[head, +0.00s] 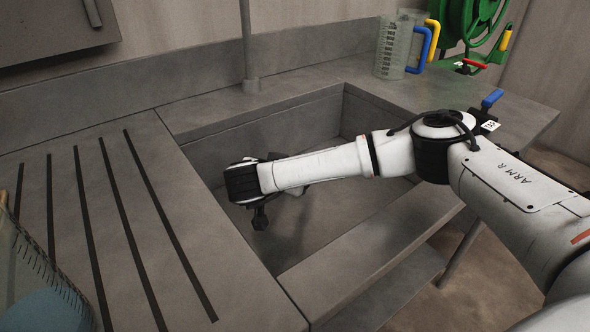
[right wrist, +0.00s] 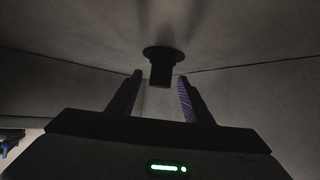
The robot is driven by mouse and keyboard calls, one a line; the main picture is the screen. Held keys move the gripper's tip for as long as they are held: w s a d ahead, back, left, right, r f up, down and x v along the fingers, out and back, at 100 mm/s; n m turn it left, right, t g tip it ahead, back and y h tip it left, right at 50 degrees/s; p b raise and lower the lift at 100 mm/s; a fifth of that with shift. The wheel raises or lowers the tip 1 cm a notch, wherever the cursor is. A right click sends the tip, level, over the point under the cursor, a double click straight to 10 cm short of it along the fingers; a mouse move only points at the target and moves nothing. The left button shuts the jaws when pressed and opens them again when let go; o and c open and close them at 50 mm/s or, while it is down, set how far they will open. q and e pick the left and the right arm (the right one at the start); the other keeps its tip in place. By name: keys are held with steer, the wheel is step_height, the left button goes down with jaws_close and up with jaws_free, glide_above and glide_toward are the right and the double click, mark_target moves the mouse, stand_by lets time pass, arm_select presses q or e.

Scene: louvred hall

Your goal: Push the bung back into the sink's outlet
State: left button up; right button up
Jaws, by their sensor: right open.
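The grey sink (head: 335,218) is set into the counter. My right arm reaches over it, and my right gripper (head: 259,216) is inside the basin at its left side. In the right wrist view the right gripper (right wrist: 159,78) is open, with its two fingers apart. The black bung (right wrist: 161,66) shows just beyond and between the fingertips, a round flange against the grey surface with a short stem towards me. The fingers do not visibly grip it. The outlet is hidden, and I cannot tell how deep the bung sits. My left gripper is out of view.
A grooved drainboard (head: 105,230) lies left of the sink. A clear container (head: 35,270) is at the lower left. A pipe (head: 246,45) rises behind the sink.

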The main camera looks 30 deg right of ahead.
step_height(320, 180, up, 5)
steer(key=s+a+p, duration=0.1)
steer(key=a+p, duration=0.1)
steer(key=p, duration=0.2)
steer(key=shift+s+a+r, duration=0.15)
steer(key=shift+s+a, duration=0.05)
steer(key=shift+s, duration=0.2)
